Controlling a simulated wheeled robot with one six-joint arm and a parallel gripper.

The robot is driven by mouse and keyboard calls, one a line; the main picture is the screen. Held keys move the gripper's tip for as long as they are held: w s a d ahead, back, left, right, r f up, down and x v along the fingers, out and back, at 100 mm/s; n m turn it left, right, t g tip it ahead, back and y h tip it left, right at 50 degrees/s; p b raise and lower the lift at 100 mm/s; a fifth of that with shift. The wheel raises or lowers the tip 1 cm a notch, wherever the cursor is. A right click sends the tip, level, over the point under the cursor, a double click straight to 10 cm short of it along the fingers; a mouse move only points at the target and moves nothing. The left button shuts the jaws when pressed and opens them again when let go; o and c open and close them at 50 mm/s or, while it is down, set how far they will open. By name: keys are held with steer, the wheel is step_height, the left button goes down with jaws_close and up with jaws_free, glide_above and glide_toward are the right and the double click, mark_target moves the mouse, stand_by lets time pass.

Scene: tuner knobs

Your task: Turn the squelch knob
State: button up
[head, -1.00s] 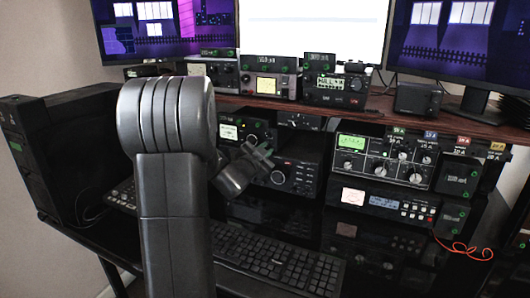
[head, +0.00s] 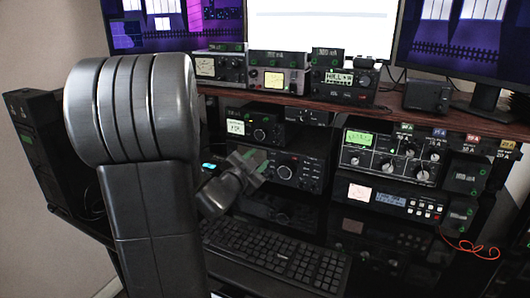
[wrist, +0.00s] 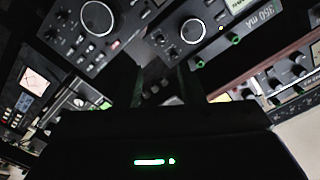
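I cannot read a squelch label on any knob. My gripper (head: 250,163) is in front of the black radio (head: 312,163) on the lower shelf, close to its large round knob (head: 285,172). In the wrist view my two dark fingers (wrist: 162,85) stand apart with nothing visible between them. Beyond them are two radio faces, one with a large ringed knob (wrist: 97,18) and one with another ringed knob (wrist: 193,31). No touch with a knob can be made out. The wide radio with a green display (head: 360,137) and several knobs is to the right.
A wooden shelf (head: 390,103) above carries several small radios and monitors. A keyboard (head: 280,255) lies below on the dark desk. A black computer tower (head: 50,150) stands at left. A red cable (head: 465,246) hangs at right.

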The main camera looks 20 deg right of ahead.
steer(key=v, duration=0.3)
steer(key=shift+d, duration=0.1)
stand_by(1.6)
steer(key=n+p, duration=0.7)
glide_toward(275, 143)
steer(key=x, duration=0.8)
steer(key=shift+w, duration=0.15)
steer(key=shift+f, duration=0.1)
jaws_close()
